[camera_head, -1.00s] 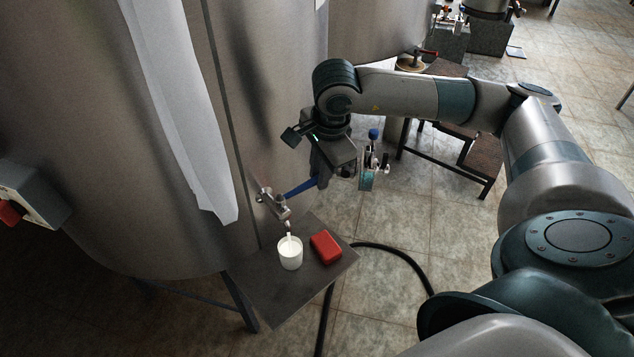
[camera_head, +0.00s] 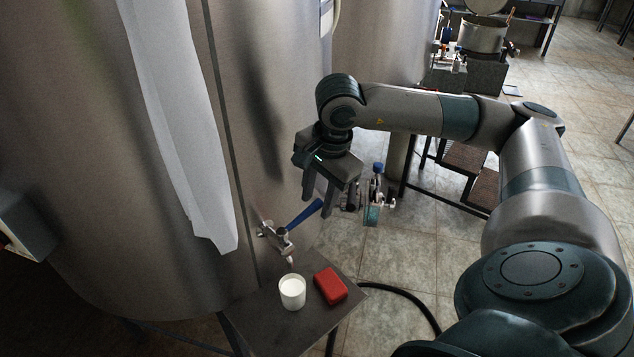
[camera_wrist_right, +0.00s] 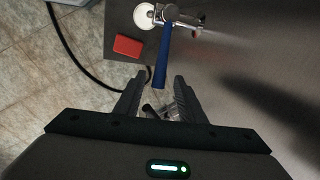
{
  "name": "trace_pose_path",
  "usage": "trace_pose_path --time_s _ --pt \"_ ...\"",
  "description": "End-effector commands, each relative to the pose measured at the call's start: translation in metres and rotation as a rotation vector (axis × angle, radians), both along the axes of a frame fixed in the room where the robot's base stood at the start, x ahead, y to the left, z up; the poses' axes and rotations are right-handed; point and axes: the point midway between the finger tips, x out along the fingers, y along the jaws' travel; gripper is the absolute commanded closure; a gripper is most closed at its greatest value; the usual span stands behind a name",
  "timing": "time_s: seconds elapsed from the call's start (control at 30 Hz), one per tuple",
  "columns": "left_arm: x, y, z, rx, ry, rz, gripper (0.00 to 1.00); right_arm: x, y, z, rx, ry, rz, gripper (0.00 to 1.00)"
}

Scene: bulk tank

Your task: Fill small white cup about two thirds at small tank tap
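The small white cup (camera_head: 292,294) stands upright on a dark stand below the small tank tap (camera_head: 276,237). White milk shows inside it; its exact level is hard to judge. No stream shows between spout and cup. The tap's blue handle (camera_head: 306,214) points up and right. My right gripper (camera_head: 318,206) is above the tap at the handle's free end. In the right wrist view its fingers (camera_wrist_right: 157,80) are apart, with the handle's end (camera_wrist_right: 162,70) between the tips, not clamped. The cup (camera_wrist_right: 145,18) is partly covered by the tap there. My left gripper is out of view.
A red block (camera_head: 330,286) lies right of the cup on the small dark stand (camera_head: 283,333). The big steel tank (camera_head: 90,200) fills the left. A black hose (camera_head: 405,297) curves on the floor. A blue-capped bottle (camera_head: 376,190) shows behind my gripper.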

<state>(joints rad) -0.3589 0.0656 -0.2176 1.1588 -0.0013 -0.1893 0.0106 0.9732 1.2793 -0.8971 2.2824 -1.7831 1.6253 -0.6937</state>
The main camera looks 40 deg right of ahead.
Motion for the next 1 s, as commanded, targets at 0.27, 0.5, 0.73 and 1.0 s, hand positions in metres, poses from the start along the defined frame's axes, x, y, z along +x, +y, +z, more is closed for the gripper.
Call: trace_pose_path --time_s 0.27,0.5,0.73,1.0 --pt "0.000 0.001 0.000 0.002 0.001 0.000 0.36 0.000 0.000 0.000 -0.001 0.001 -0.001 0.64" --pt "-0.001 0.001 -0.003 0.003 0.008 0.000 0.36 -0.002 0.000 0.012 -0.001 -0.001 -0.002 0.64" --pt "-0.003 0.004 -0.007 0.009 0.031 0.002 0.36 -0.007 0.000 0.044 0.000 -0.004 -0.001 0.64" --pt "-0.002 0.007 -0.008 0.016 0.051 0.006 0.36 -0.018 0.000 0.098 0.001 -0.005 -0.001 0.64"
